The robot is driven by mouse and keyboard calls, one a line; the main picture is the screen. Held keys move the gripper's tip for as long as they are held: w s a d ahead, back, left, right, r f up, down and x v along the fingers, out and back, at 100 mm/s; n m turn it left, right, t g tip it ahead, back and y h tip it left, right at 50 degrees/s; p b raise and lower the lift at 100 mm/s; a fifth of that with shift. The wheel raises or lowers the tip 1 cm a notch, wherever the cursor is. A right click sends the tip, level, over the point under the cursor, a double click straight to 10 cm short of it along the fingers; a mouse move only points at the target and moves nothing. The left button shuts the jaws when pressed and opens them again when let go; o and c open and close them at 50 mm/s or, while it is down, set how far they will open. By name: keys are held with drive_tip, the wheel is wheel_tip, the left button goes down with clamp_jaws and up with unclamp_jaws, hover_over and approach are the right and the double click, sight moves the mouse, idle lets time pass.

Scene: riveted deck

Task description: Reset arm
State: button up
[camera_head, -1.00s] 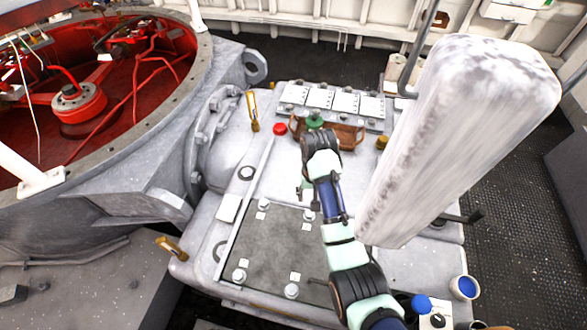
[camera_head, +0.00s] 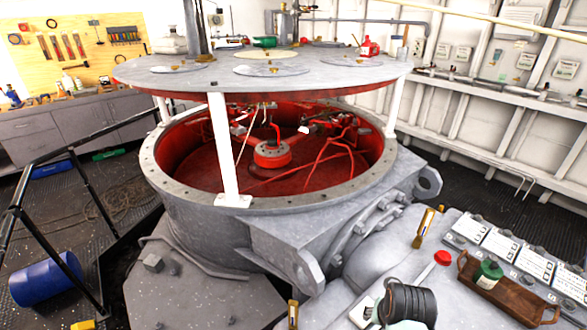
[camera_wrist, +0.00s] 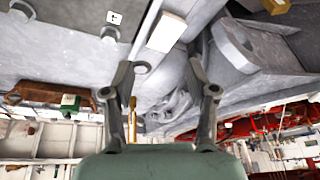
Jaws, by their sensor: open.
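My gripper (camera_wrist: 160,66) shows in the wrist view with its two dark fingers spread apart and nothing between them. Beyond the fingers is the grey machine deck with a white block (camera_wrist: 166,32). Most of the arm is below the frame, and I cannot make out the fingers there.
A large round housing (camera_head: 165,200) with a red interior stands at the centre under a raised round lid (camera_head: 330,72). A blue drum (camera_head: 45,279) lies at left by a railing (camera_head: 60,262).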

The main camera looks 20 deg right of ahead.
drive_tip(key=w+a+r+n+t, duration=0.35)
drive_tip(key=w+a+r, duration=0.25)
drive_tip(key=a, duration=0.3)
drive_tip(key=w+a+r+n+t, duration=0.2)
drive_tip(key=w+a+r+t, duration=0.25)
drive_tip(key=a+r, duration=0.35)
drive_tip(key=s+a+r+n+t+y, duration=0.1)
drive_tip(key=a+r+n+t, duration=0.15)
drive_tip(key=a+r, duration=0.5)
drive_tip(key=s+a+r+n+t+y, duration=0.2)
drive_tip(key=a+r+t, duration=0.25)
drive_tip(key=a, duration=0.65)
drive_tip(key=s+d+f+g, duration=0.1)
drive_tip(key=s+f+g, duration=0.4)
drive_tip(key=s+f, duration=0.3)
wheel_tip(320, 180, down, 3)
drive_tip(key=shift+s+r+m+h, duration=0.15)
drive_tip(key=shift+s+m+h, duration=0.15)
drive_tip(key=shift+s, duration=0.1)
